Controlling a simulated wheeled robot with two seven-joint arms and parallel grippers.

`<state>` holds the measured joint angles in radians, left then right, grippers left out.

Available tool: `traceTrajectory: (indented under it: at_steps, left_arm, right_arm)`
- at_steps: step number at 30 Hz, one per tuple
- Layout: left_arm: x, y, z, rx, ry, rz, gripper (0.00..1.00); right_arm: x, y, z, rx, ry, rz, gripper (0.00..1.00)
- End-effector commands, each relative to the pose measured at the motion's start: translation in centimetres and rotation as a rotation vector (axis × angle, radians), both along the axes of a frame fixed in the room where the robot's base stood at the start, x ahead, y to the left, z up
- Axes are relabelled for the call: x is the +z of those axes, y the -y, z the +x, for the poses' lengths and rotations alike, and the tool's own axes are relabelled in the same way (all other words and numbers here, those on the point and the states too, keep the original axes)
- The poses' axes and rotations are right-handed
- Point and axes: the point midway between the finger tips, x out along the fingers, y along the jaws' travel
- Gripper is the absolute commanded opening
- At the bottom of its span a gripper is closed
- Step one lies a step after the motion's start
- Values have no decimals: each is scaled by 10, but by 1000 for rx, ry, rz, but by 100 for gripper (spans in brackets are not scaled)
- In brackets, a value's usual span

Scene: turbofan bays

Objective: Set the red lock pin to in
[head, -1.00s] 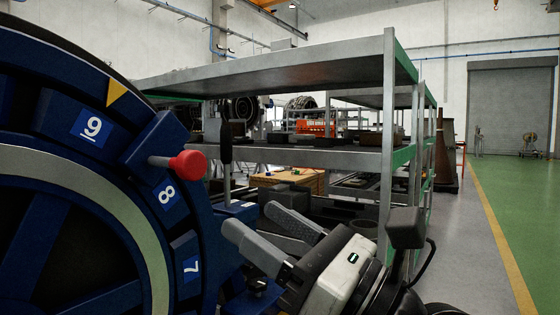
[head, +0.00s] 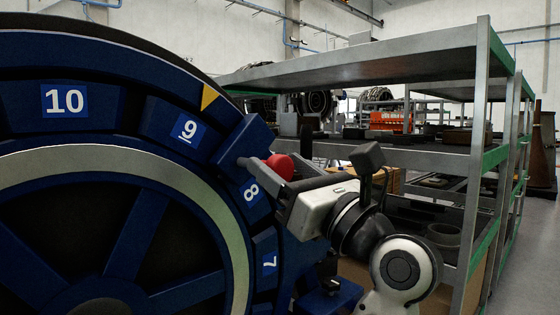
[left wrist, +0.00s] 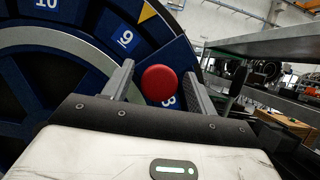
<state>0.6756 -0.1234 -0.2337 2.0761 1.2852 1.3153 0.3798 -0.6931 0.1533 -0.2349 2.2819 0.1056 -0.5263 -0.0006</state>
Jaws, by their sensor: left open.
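The red lock pin (head: 279,166) has a red knob on a grey shaft. It sticks out of a blue block on the rim of the blue numbered wheel (head: 130,180), between labels 9 and 8. In the left wrist view the red knob (left wrist: 159,85) lies between the two fingers. My left gripper (left wrist: 158,88) is open, with one finger on each side of the knob and gaps visible. In the head view my left gripper (head: 283,185) is right at the knob and hides part of it. My right gripper is not in view.
A grey metal shelf rack (head: 400,152) with dark parts on it stands behind and to the right of the wheel. A yellow triangle marker (head: 209,96) sits on the wheel housing above label 9. Open floor shows at the far right.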

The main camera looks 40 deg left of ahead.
Motion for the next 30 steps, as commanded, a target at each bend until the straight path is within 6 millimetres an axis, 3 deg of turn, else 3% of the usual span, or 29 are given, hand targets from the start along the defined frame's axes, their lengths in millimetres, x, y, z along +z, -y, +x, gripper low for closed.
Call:
traceTrajectory:
  at_steps: [12, 14, 18, 19, 30]
  left_arm:
    - [3, -9, 0, 0, 0, -1, 57]
    - [3, -9, 0, 1, 0, -1, 44]
    - [3, -9, 0, 1, 0, -1, 5]
    - [3, -9, 0, 1, 0, -1, 0]
    - [4, -47, 3, 1, 2, 0, 0]
  right_arm:
    - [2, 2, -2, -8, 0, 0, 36]
    - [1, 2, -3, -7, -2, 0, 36]
    - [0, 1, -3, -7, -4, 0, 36]
    - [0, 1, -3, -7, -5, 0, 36]
    - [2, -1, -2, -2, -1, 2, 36]
